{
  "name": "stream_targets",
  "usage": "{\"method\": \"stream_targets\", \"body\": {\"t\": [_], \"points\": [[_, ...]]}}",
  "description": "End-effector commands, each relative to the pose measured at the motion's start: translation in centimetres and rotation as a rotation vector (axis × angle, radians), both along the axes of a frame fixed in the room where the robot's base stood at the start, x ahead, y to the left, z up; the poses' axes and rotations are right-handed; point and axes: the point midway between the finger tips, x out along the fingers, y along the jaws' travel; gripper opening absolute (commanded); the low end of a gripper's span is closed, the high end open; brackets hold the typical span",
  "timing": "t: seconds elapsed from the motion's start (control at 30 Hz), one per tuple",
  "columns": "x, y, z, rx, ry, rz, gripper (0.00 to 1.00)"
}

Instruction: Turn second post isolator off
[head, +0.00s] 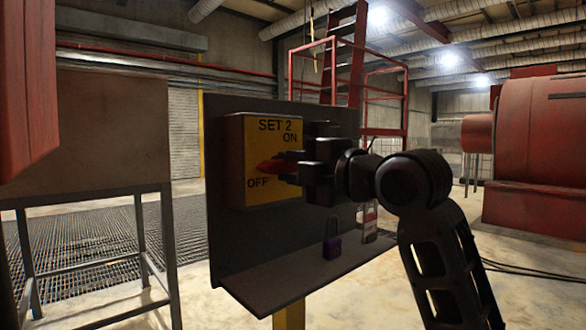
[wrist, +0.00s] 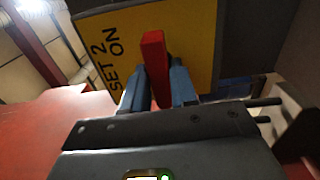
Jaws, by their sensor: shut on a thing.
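The second post isolator is a yellow box (head: 236,160) marked SET 2, with ON at upper right and OFF at lower left, on a dark panel. Its red handle (head: 270,167) points left, roughly level, with its tip a little above the OFF label. My gripper (head: 296,172) reaches in from the right and covers the handle's right part. In the wrist view the red handle (wrist: 153,52) stands between the two blue fingers of my gripper (wrist: 159,88), which are shut on it, in front of the yellow face (wrist: 195,35).
A large box on legs (head: 115,130) stands at left. A red tank (head: 540,150) stands far right.

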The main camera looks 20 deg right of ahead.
Motion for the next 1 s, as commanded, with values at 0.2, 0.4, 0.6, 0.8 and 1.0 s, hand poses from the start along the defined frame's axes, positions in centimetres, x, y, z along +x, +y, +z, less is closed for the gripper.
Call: {"method": "stream_targets", "body": {"t": [0.2, 0.4, 0.6, 0.8, 1.0], "points": [[0.0, 0.1, -0.1, -0.001, 0.001, 0.002, 0.34], [0.0, 0.1, 0.0, 0.000, 0.001, 0.001, 0.49], [-0.1, 0.0, 0.0, 0.000, 0.000, 0.000, 0.49], [-2.0, -0.7, 0.0, 0.001, -0.001, -0.001, 0.49], [-5.1, -1.7, -0.1, 0.000, -0.001, -0.001, 0.49]]}}
